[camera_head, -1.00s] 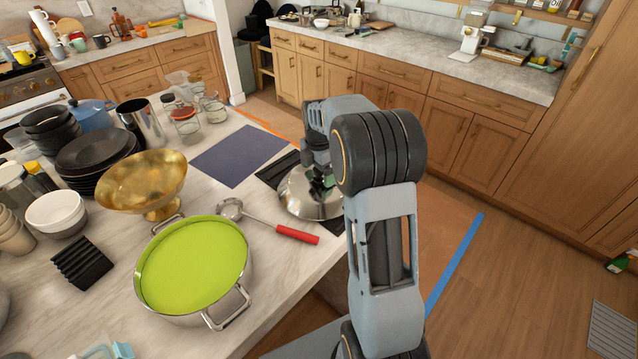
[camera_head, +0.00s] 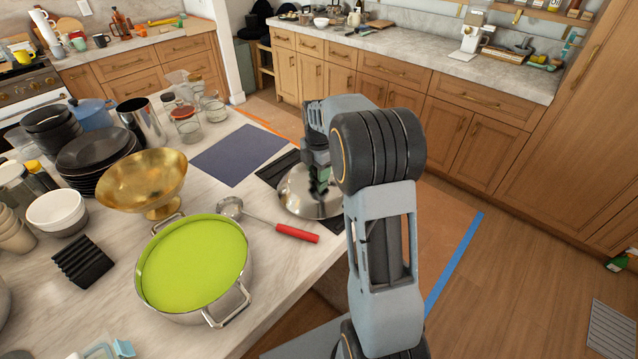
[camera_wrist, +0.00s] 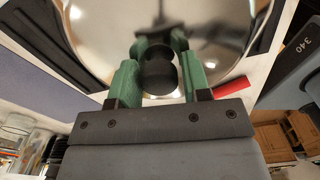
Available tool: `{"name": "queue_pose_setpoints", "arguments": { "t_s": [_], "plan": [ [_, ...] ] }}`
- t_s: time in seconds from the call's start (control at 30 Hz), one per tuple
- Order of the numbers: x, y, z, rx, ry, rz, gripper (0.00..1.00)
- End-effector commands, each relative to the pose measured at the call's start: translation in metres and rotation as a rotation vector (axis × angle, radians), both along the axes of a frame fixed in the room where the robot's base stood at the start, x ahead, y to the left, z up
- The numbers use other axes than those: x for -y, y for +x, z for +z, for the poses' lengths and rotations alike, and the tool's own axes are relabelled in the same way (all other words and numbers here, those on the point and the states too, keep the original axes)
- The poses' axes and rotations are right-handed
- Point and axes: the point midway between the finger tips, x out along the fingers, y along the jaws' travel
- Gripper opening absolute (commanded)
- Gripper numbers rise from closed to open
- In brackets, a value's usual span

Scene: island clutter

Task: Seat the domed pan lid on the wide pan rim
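The domed pan lid (camera_head: 297,193) is shiny metal and sits on the dark mat area near the counter's right edge. Its black knob (camera_wrist: 159,72) shows in the wrist view between the green fingers of my gripper (camera_wrist: 160,72). The fingers are on both sides of the knob, very close to it; I cannot tell whether they press on it. In the head view my gripper (camera_head: 319,186) points down over the lid, partly covering it. The wide pan (camera_head: 196,316) is metal with two handles and a bright green inside, uncovered, at the front of the counter.
A ladle (camera_head: 270,224) with a red handle lies between pan and lid. A gold footed bowl (camera_head: 142,180) stands behind the pan, with black plates (camera_head: 95,152) beyond. A black ribbed rack (camera_head: 82,262) is left of the pan. A dark blue mat (camera_head: 238,154) is clear.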

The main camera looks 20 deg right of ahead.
Motion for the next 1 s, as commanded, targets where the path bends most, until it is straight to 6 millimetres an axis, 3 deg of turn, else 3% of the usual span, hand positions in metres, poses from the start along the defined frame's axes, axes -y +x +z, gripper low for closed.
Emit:
{"name": "queue_pose_setpoints", "arguments": {
  "t_s": [0.33, 0.77, 1.0],
  "plan": [
    [-0.001, -0.002, -0.006, -0.011, 0.004, 0.0, 0.01],
    [-0.001, -0.002, -0.007, -0.014, 0.004, 0.0, 0.0],
    [-0.001, -0.002, 0.008, -0.011, 0.004, 0.0, 0.0]
  ]
}}
